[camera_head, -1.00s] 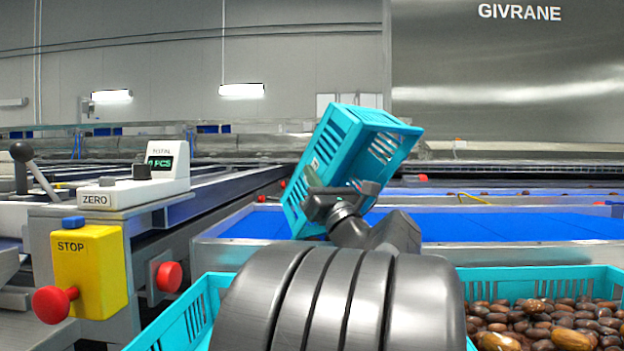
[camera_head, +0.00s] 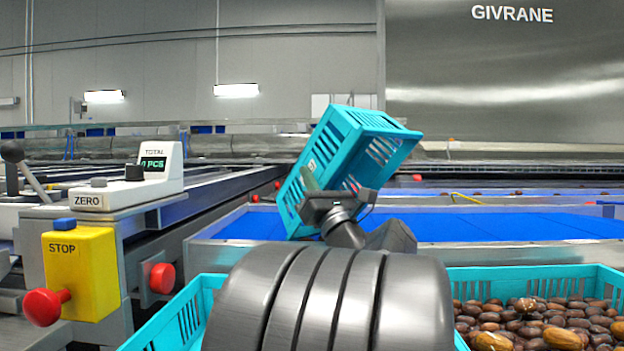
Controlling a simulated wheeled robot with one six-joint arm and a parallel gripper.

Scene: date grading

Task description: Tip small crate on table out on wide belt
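A small turquoise crate (camera_head: 335,150) is held up in the air, strongly tilted, with its open side turned to the right. No dates show in the part of its inside that is visible. My gripper (camera_head: 335,200) is shut on the crate at its lower near side; the fingertips are partly hidden. The wide blue belt (camera_head: 500,226) lies behind and below the crate, and its visible surface is bare.
A large turquoise crate (camera_head: 540,277) full of brown dates (camera_head: 530,320) stands in front, partly behind my arm. At left are a yellow stop box (camera_head: 85,270) with red button and a counter (camera_head: 160,170). Another belt with several dates lies farther back.

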